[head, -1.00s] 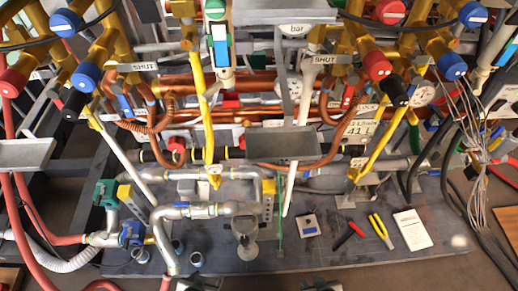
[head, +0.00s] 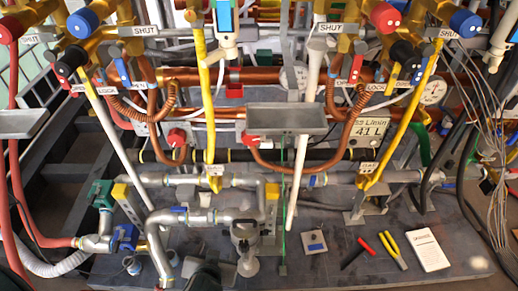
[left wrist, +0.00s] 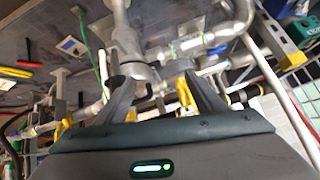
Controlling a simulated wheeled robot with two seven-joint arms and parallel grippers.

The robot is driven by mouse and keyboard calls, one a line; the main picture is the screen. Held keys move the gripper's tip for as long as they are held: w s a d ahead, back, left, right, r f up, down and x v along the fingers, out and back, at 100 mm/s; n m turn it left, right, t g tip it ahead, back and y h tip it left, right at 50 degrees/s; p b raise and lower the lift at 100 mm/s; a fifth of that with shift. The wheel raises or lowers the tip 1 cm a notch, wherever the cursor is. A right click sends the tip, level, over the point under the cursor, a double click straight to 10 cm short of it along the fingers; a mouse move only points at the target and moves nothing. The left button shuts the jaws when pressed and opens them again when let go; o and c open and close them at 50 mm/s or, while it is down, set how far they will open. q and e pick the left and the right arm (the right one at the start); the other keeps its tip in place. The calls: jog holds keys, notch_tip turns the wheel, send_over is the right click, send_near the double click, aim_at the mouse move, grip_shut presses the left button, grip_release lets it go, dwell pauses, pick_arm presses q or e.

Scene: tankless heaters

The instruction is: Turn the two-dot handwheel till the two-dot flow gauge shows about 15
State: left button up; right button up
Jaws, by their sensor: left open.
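Round handwheels show along the top of the head view: a red handwheel (head: 385,15) with small pale marks, a blue handwheel (head: 467,22) right of it, and another blue handwheel (head: 79,23) at the left. The marks are too small to count surely. A round white gauge (head: 433,92) shows at the right and another gauge (head: 295,77), partly hidden, in the middle; I cannot read their needles or dots. My left gripper (head: 207,272) is a dark shape at the bottom edge, far below the handwheels. In the left wrist view its fingers (left wrist: 161,88) are apart, with nothing held.
A grey tray (head: 287,120) juts out in the middle. Yellow levers, copper pipes and grey pipes (head: 180,218) crowd the space. Red-handled and yellow-handled tools and a white booklet (head: 427,250) lie on the dark base plate (head: 340,225). Loose cables hang at the right.

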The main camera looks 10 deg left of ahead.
aim_at(251, 141)
pick_arm(q)
jog(key=w+d+r+t, duration=0.2)
jog(key=w+r+t, duration=0.1)
jog(key=r, duration=0.3)
jog(key=w+d+r+n+t+y+b, duration=0.1)
jog(key=w+d+r+t, duration=0.2)
jog(key=r, duration=0.4)
jog(key=w+d+r+n+t+y, duration=0.1)
jog(key=w+d+r+t, duration=0.2)
jog(key=r, duration=0.3)
jog(key=shift+w+r+b, duration=0.3)
jog(key=shift+w+b, duration=0.1)
pick_arm(e)
jog(key=shift+t+y, duration=0.7)
jog(key=shift+t, duration=0.1)
jog(key=a+r, duration=0.2)
jog(key=a, duration=0.1)
jog(key=shift+a+r, duration=0.25)
jog(key=shift+r, duration=0.1)
pick_arm(q)
jog(key=shift+w, duration=0.1)
